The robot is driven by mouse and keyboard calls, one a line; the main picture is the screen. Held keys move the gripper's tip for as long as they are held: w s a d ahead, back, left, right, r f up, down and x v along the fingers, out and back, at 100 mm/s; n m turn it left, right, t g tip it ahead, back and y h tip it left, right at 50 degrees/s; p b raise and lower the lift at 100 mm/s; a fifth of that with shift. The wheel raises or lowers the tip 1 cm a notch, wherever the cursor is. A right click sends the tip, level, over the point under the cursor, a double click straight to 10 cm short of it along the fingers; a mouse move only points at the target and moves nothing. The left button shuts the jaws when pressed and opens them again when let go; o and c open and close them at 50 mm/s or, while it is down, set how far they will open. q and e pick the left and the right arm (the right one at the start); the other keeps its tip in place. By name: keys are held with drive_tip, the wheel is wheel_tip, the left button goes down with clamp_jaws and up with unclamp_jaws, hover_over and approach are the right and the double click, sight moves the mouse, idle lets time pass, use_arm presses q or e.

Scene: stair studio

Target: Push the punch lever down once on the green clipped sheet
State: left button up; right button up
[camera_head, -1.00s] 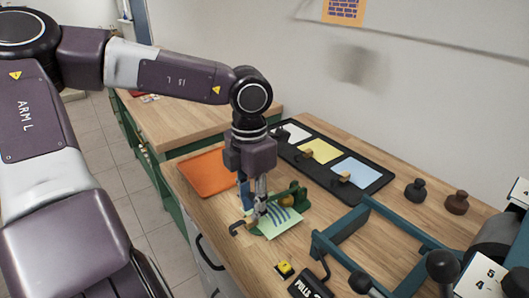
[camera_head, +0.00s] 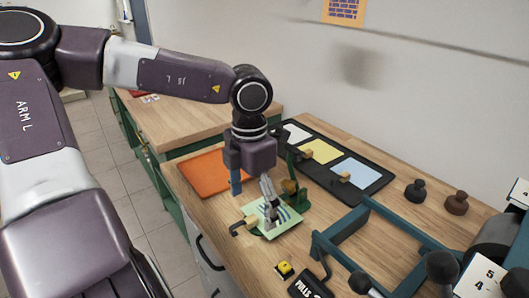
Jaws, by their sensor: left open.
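The pale green sheet (camera_head: 288,222) with dark blue stripes lies on the wooden bench, with a small tan clip (camera_head: 251,220) at its left edge. The green punch (camera_head: 300,198) stands at the sheet's back edge. A green upright part, apparently its lever (camera_head: 290,163), rises beside my left wrist, with a brass-coloured round part below it. My left gripper (camera_head: 270,212) points down over the sheet, in front of the punch. It is open and looks empty; whether its tips touch the sheet is unclear. My right gripper is not in view.
A black tray (camera_head: 377,187) holds white, yellow and blue sheets with clips. An orange mat (camera_head: 205,173) lies at left. A teal frame (camera_head: 342,232), a yellow button box (camera_head: 284,269) and a black "PULLS" block (camera_head: 310,286) stand at front right. Two dark knobs stand behind.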

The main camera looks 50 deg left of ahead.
use_arm(q)
drive_tip(key=shift+s+r+p, duration=0.45)
drive_tip(key=shift+r, duration=0.2)
drive_tip(key=shift+s+r+p, duration=0.4)
drive_tip(key=shift+r, duration=0.2)
drive_tip(key=shift+s+a+r+p, duration=0.1)
drive_tip(key=shift+s+r+p, duration=0.55)
drive_tip(key=shift+r, duration=0.3)
drive_tip(key=shift+s+a+r+p, duration=0.1)
drive_tip(key=shift+s+r+p, duration=0.35)
drive_tip(key=shift+s+r, duration=0.35)
drive_tip(key=shift+s+r+p, duration=0.4)
drive_tip(key=shift+s+r, duration=0.3)
drive_tip(key=shift+r, duration=0.25)
